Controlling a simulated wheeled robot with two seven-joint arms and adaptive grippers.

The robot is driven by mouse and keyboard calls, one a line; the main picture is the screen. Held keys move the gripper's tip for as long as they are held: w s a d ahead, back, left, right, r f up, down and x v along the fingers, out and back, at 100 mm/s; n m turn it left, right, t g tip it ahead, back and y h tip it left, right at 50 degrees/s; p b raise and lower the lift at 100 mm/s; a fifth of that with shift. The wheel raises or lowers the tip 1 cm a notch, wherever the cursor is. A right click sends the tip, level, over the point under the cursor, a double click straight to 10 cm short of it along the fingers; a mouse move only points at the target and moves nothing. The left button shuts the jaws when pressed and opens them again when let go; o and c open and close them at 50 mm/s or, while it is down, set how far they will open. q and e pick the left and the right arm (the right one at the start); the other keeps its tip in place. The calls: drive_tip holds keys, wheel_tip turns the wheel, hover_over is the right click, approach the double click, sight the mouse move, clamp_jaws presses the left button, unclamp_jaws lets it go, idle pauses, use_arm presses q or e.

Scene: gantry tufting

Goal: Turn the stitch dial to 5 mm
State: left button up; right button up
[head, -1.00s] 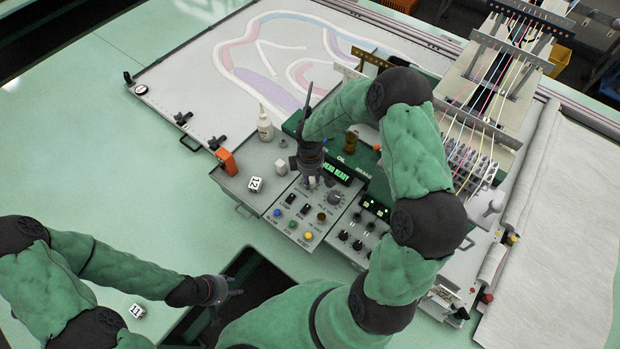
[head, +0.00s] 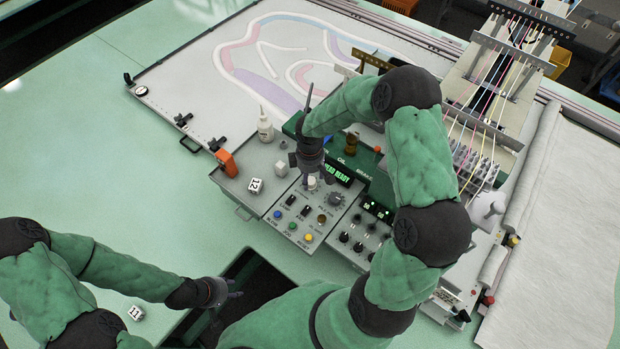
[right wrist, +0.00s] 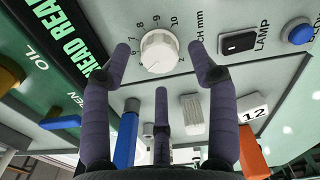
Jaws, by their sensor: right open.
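The stitch dial (right wrist: 159,50) is a round white knob on the grey control panel, with numbers around it and "mm" printed beside it. In the right wrist view it lies between the tips of my right gripper (right wrist: 161,68), which is open, its dark fingers on both sides and apart from the knob. I cannot clearly read the dial's setting. In the head view my right gripper (head: 311,178) reaches down over the panel and hides most of the dial. My left gripper (head: 230,289) hangs near the dark opening at the front; its fingers are too small to judge.
The panel also bears a lamp switch (right wrist: 239,42), a blue button (right wrist: 300,34) and a grey knob (head: 335,198). A green display box (head: 338,173) stands just behind. A white bottle (head: 265,128), an orange block (head: 227,163) and a 12-marked cube (head: 255,186) stand to the left.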

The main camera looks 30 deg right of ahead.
sight(310, 180)
wheel_tip(310, 180, up, 10)
drive_tip(key=shift+f, duration=0.15)
idle(0.7)
